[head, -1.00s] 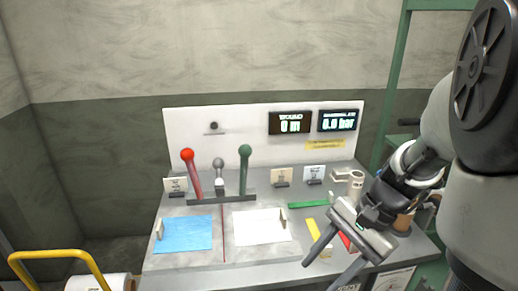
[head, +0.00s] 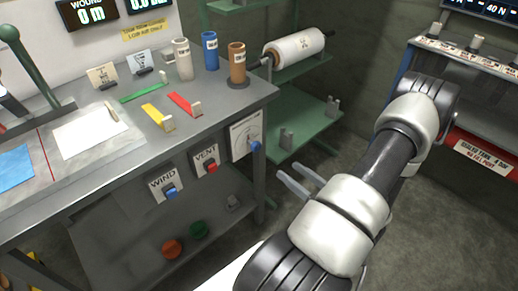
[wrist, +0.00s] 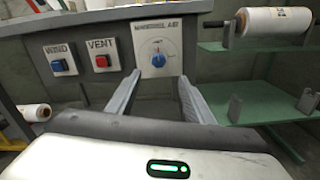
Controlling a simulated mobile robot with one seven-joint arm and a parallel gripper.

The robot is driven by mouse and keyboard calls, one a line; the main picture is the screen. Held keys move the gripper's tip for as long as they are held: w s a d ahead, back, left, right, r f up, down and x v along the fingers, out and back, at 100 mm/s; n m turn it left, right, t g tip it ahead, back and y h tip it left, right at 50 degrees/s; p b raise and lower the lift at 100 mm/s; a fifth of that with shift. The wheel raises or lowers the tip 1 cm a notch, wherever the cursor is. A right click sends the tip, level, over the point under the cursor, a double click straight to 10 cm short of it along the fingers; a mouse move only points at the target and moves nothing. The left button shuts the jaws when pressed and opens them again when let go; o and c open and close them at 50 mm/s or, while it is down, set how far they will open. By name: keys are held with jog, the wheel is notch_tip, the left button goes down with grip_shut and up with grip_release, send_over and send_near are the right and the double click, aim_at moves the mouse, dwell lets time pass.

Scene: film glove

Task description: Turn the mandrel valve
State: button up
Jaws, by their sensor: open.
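The mandrel valve is a blue knob (head: 255,146) on a white panel (head: 241,128) at the right end of the bench front. In the wrist view the knob (wrist: 159,59) sits under the MANDREL AIR label, with a dial marking around it. My gripper (head: 289,173) is open and empty, and its fingers point toward the panel. In the wrist view the knob appears just beyond and between the fingertips (wrist: 159,77). The fingers look apart from the knob.
Left of the panel are a red VENT button (head: 211,168) and a blue WIND button (head: 171,191). A green shelf (head: 305,118) with a white film roll (head: 296,47) stands to the right. Colored tubes stand on the bench corner. Floor between bench and shelf looks clear.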

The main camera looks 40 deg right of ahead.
aim_at(258, 147)
jog(key=w, duration=0.5)
jog(key=w+a+b, duration=0.1)
jog(key=w, duration=0.4)
jog(key=w+b, duration=0.1)
jog(key=w, duration=0.5)
jog(key=shift+w+a, duration=0.1)
jog(key=shift+a, duration=0.1)
jog(key=c, duration=1)
jog(key=shift+c, duration=0.2)
